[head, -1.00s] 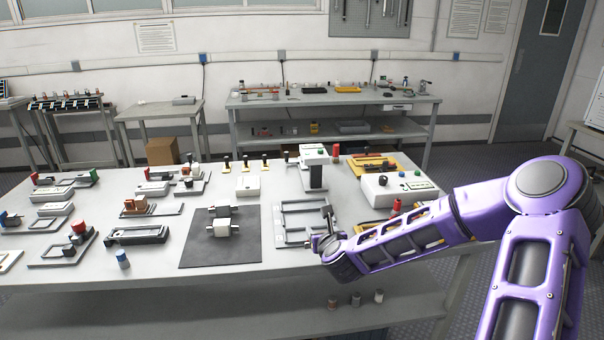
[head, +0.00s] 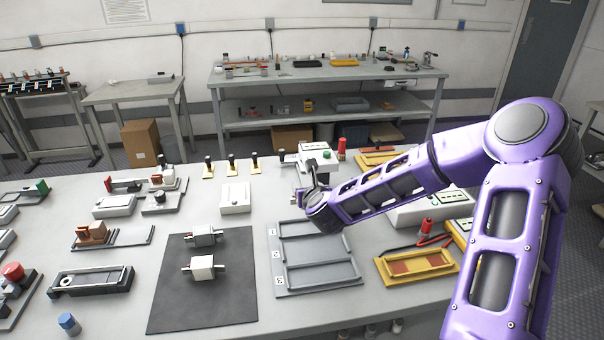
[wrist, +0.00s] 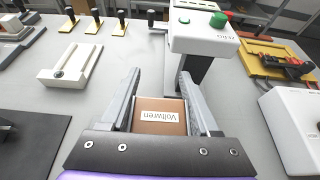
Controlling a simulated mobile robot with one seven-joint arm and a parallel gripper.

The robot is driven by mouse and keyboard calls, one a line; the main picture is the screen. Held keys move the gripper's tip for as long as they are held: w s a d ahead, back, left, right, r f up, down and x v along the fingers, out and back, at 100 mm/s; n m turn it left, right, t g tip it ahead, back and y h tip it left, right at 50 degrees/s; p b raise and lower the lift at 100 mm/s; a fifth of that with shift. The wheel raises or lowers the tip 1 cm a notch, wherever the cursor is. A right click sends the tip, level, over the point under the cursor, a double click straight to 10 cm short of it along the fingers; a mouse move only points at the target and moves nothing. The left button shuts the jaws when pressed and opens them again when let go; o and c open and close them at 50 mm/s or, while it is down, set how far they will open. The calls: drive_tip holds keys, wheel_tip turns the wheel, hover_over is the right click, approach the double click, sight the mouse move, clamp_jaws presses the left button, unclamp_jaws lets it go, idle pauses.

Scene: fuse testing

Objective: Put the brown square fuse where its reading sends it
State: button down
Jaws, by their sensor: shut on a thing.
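In the head view my gripper (head: 309,186) is just in front of the white tester (head: 315,153), behind the grey tray; the held fuse cannot be made out there. The tester, with a green button and an overhanging head, stands straight ahead in the wrist view (wrist: 203,35). The grey tray (head: 318,268) has numbered compartments that look empty. The yellow tray (head: 417,267) with reddish-brown patches lies to its right.
A white box (head: 235,198) and several black-handled switches (head: 231,162) stand left of the tester. A red-topped probe (head: 427,228) and white instrument stand right. Another brown part (head: 91,232) sits in a holder at left.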

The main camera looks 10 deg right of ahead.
drive_tip(key=shift+w+f+b, duration=0.2)
drive_tip(key=shift+f+b, duration=1.05)
drive_tip(key=shift+f, duration=0.5)
drive_tip(key=shift+w+f+b, duration=0.15)
drive_tip(key=shift+f+b, duration=1.1)
drive_tip(key=shift+f, duration=0.45)
drive_tip(key=shift+f+b, duration=0.7)
drive_tip(key=shift+f, duration=0.05)
drive_tip(key=shift+c, duration=0.2)
unclamp_jaws()
drive_tip(key=shift+s+r, duration=0.1)
drive_tip(key=shift+s, duration=0.05)
